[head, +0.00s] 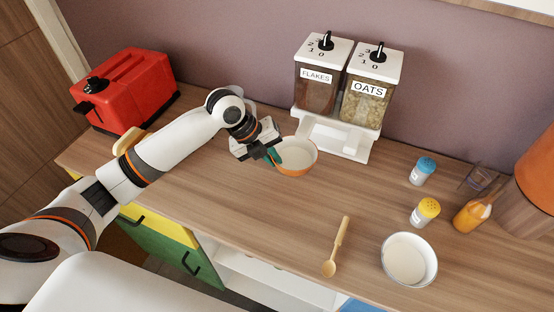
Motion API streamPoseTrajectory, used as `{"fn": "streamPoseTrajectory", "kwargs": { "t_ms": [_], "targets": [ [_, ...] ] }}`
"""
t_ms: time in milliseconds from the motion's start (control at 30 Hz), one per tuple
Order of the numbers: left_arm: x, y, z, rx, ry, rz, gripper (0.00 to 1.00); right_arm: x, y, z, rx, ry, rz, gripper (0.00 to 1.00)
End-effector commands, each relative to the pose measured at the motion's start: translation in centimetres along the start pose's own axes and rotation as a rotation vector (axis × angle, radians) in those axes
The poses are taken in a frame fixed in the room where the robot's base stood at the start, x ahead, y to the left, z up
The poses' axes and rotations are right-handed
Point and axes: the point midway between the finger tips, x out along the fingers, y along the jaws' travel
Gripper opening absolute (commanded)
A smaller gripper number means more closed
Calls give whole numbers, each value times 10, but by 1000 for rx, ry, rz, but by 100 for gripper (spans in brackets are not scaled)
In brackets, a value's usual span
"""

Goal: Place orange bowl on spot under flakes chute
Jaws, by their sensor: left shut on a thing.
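The orange bowl (297,156), white inside, is at the middle of the counter, just to the left of the dispenser's base. My left gripper (274,156) is shut on its left rim. The bowl looks roughly level; I cannot tell whether it touches the counter. The flakes container (317,89), labelled FLAKES, is the left one of the dispenser, with a black knob on top. Its white chute and base (323,140) stand below it, right of the bowl. The spot under the flakes chute looks empty. My right gripper does not show.
The oats container (366,98) stands beside the flakes one. A red toaster (125,90) is at the back left. A wooden spoon (337,247) and a white bowl (408,259) lie in front. Blue-capped (423,171) and yellow-capped (425,212) shakers and an orange bottle (472,215) stand right.

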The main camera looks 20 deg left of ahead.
Motion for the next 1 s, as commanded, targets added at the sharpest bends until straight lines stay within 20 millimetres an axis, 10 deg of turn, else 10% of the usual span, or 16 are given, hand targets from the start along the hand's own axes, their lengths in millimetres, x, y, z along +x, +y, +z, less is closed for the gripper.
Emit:
{"fn": "streamPoseTrajectory", "kwargs": {
  "t_ms": [733, 867, 1000],
  "targets": [
    [38, -6, -1, 0, 2, 1, 0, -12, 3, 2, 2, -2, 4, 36],
    [38, -7, 0, 0, 1, -1, 29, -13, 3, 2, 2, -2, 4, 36],
    [38, -7, 0, 0, 1, -1, 32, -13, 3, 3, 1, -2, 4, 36]
  ]
}}
